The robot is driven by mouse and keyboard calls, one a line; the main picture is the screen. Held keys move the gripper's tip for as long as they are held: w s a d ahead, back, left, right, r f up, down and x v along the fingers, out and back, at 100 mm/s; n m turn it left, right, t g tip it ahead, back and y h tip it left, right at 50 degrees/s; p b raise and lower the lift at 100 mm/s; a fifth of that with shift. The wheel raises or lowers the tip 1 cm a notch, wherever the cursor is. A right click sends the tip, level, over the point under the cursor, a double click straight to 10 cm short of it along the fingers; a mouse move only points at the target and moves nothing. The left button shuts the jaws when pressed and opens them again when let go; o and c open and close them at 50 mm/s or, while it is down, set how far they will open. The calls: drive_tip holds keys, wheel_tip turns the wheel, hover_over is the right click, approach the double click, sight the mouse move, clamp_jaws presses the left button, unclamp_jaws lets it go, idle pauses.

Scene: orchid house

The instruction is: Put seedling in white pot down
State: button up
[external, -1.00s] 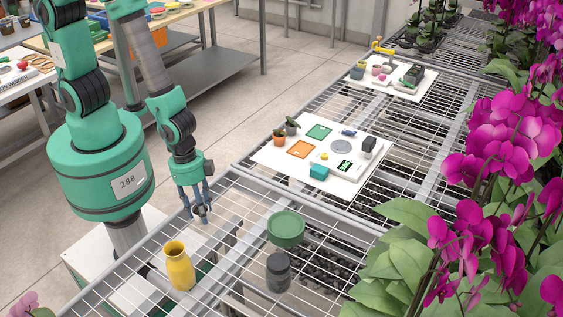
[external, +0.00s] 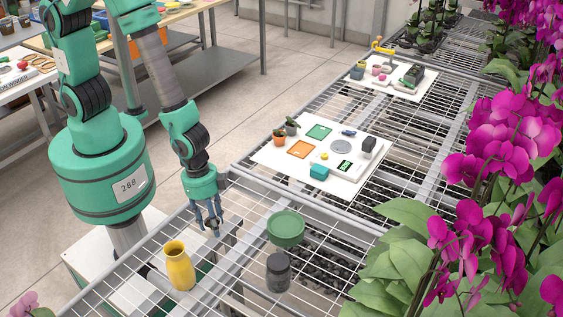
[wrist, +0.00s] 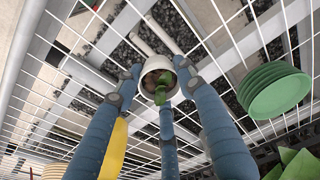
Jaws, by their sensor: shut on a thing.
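My gripper (wrist: 158,88) is shut on a small white pot (wrist: 174,101) with a green seedling (wrist: 162,90) in it. In the wrist view the blue fingers close around the pot's sides. In the external view my gripper (external: 212,227) points down over the wire-mesh bench, and the pot is mostly hidden between the fingers. I cannot tell whether the pot's base touches the mesh. A stack of green saucers (external: 286,228) lies on the mesh to the right of my gripper.
A yellow bottle (external: 179,266) stands on the mesh near my gripper, at lower left. A dark grey jar (external: 278,272) stands below the saucers. A white board (external: 273,157) with pots and coloured squares lies farther back. Bare mesh lies between the bottle and the saucers.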

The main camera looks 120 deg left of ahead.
sight(209, 221)
drive_tip(key=shift+f, duration=0.4)
drive_tip(key=shift+f, duration=0.15)
drive_tip(key=o, duration=1.2)
drive_tip(key=r+p, duration=0.1)
drive_tip(key=r, duration=0.3)
drive_tip(key=s+r+p, duration=0.1)
drive_tip(key=r, duration=0.3)
drive_tip(key=r+p, duration=0.1)
drive_tip(key=r, duration=0.3)
drive_tip(key=shift+s+a+r, duration=0.1)
drive_tip(key=shift+s, duration=0.25)
